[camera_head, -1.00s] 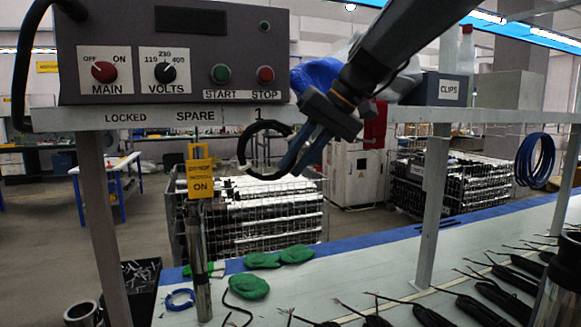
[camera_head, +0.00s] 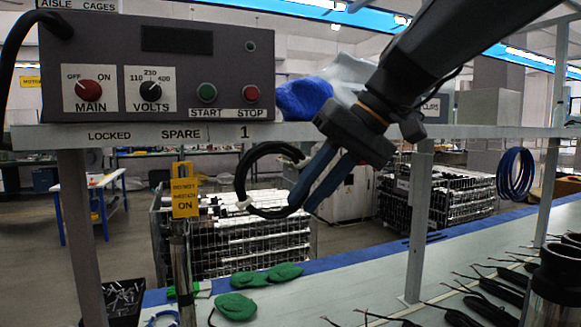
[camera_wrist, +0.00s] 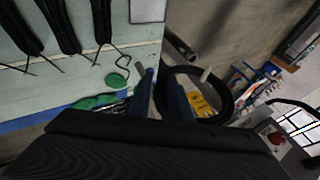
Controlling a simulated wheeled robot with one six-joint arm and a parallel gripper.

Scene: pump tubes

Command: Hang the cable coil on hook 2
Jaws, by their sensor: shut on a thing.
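The cable coil (camera_head: 241,180) is a black ring with a small pale band on its lower left. My gripper (camera_head: 302,203) is shut on its lower right side and holds it upright in the air, just below the shelf edge (camera_head: 110,136). The coil's top is below the label 1 (camera_head: 244,134). In the wrist view, the coil (camera_wrist: 229,100) circles around beyond the fingers of my gripper (camera_wrist: 163,76). I see no label 2; my arm covers the shelf edge right of label 1. I cannot make out a hook there.
A control box (camera_head: 160,65) stands on the shelf. A blue coil (camera_head: 515,175) hangs at the right. Shelf posts (camera_head: 419,225) rise from the bench, and a yellow tag (camera_head: 184,190) stands at left. Green pads (camera_head: 236,305) and black cables (camera_head: 457,317) lie below.

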